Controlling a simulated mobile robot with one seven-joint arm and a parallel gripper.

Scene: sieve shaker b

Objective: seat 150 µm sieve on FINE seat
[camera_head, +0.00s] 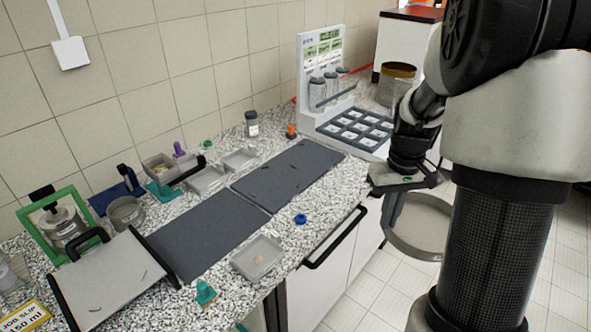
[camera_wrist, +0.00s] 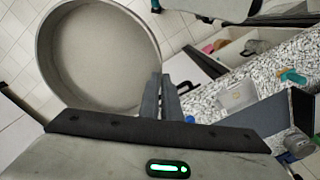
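A large round grey sieve (camera_head: 425,250) with a pale wall hangs off the counter's front side, over the floor. In the wrist view the sieve (camera_wrist: 98,58) fills the upper left, and I look into its round inside. My gripper (camera_head: 393,212) is at its near-left rim in the head view. The two fingers (camera_wrist: 168,92) are close together at the rim, with the wall seemingly between them. No mesh marking on the sieve is legible. I cannot make out a seat marked FINE. A yellow job slip (camera_head: 25,318) lies at the counter's lower left, partly readable.
Two dark mats (camera_head: 205,235) lie mid-counter. A green-framed device (camera_head: 62,222), small trays (camera_head: 258,257) and a blue cap (camera_head: 300,219) stand around them. A white rack with bottles (camera_head: 325,85) is at the back. A black handle (camera_head: 335,238) juts from the counter front.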

